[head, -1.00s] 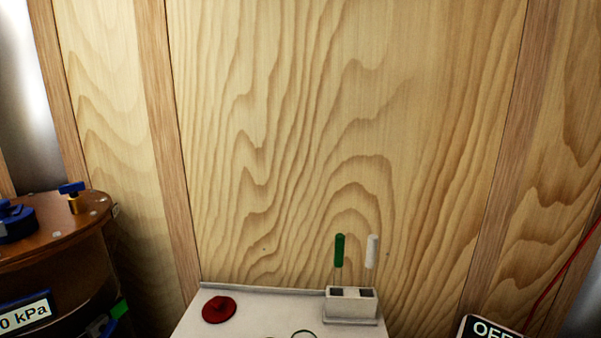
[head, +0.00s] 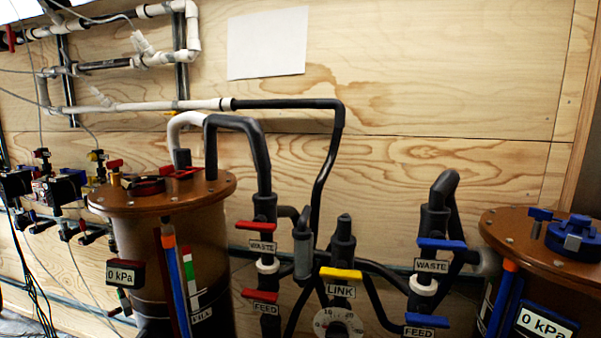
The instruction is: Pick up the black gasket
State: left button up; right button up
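I cannot make out a black gasket in the head view. Neither of my grippers shows. The left brown tank (head: 168,260) has red fittings (head: 183,173) on its lid, and a dark round part (head: 146,186) sits among them; I cannot tell what it is. The right brown tank (head: 500,226) is cut off by the right edge and has a blue fitting (head: 572,235) on its lid.
Black pipes (head: 330,180) and valves with a red waste handle (head: 256,226), a yellow link handle (head: 341,273) and a blue waste handle (head: 442,244) stand between the tanks. A dial (head: 338,323) is below. White pipes (head: 150,106) and a blank sheet (head: 267,43) are on the wooden wall.

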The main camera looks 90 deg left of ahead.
aim_at(126, 183)
jog(key=u, duration=3.8)
